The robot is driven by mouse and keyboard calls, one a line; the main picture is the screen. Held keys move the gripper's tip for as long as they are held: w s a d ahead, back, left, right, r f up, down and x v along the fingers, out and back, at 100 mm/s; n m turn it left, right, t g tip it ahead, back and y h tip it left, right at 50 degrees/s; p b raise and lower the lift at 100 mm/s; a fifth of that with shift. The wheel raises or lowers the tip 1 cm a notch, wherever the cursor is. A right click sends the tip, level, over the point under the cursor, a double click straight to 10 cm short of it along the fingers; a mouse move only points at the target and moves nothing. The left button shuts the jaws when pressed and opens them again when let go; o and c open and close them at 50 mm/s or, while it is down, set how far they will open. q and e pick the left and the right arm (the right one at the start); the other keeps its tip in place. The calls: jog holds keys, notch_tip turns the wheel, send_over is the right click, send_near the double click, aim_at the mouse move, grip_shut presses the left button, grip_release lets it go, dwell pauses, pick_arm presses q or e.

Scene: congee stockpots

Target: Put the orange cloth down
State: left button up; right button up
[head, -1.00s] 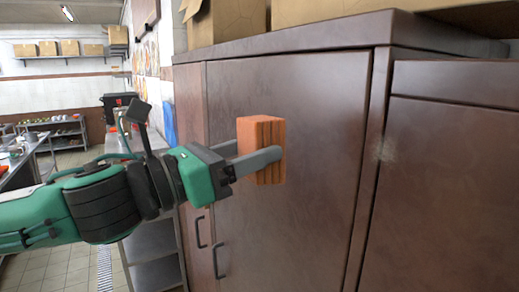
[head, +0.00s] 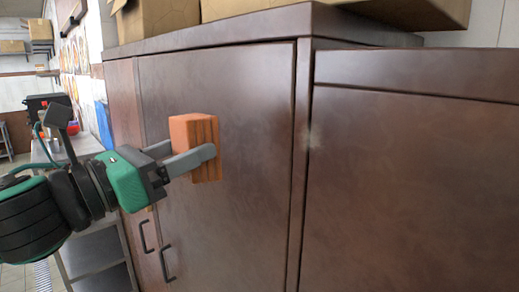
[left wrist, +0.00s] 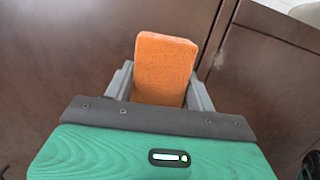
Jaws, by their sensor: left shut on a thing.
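The orange cloth (head: 204,163) is a folded block with ridged layers on one side. My left gripper (head: 190,155) is shut on it and holds it up in the air in front of the brown cabinet (head: 250,190). In the left wrist view the cloth (left wrist: 165,68) stands between the two grey fingers of the left gripper (left wrist: 162,90). Whether the cloth touches the cabinet door cannot be told. My right gripper is not in view.
Cardboard boxes (head: 157,17) stand on top of the cabinet. Dark handles (head: 167,264) stick out at the lower left of its doors. A metal table (head: 92,250) with shelves stands left of the cabinet, with a red item (head: 73,128) at its back.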

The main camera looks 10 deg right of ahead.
pick_arm(q)
jog(key=w+a+f+n+t+y+b, duration=0.1)
jog(key=w+f+t+y+b, duration=0.1)
jog(key=f, duration=0.7)
jog(key=w+a+f+n+t+y+b, duration=0.1)
jog(key=w+f+n+b, duration=0.15)
jog(key=f, duration=0.75)
jog(key=w+a+f+n+t+y+b, duration=0.1)
jog(key=w+f+t+y+b, duration=0.1)
jog(key=f, duration=0.7)
jog(key=s+a+f+n+t+y+b, duration=0.1)
jog(key=s+a+f+n+y, duration=0.1)
jog(key=f, duration=0.8)
jog(key=s+a+f+n+t+y+b, duration=0.1)
jog(key=s+a+f+y, duration=0.3)
jog(key=f, duration=0.6)
jog(key=s+a+f+n+t+y+b, duration=0.1)
jog(key=s+a+f+n+y+b, duration=0.2)
jog(key=f, duration=0.7)
jog(key=a+y, duration=0.2)
jog(key=a, duration=0.1)
jog(key=shift+s+a+f, duration=0.2)
jog(key=shift+a+f, duration=0.1)
jog(key=shift+a, duration=0.1)
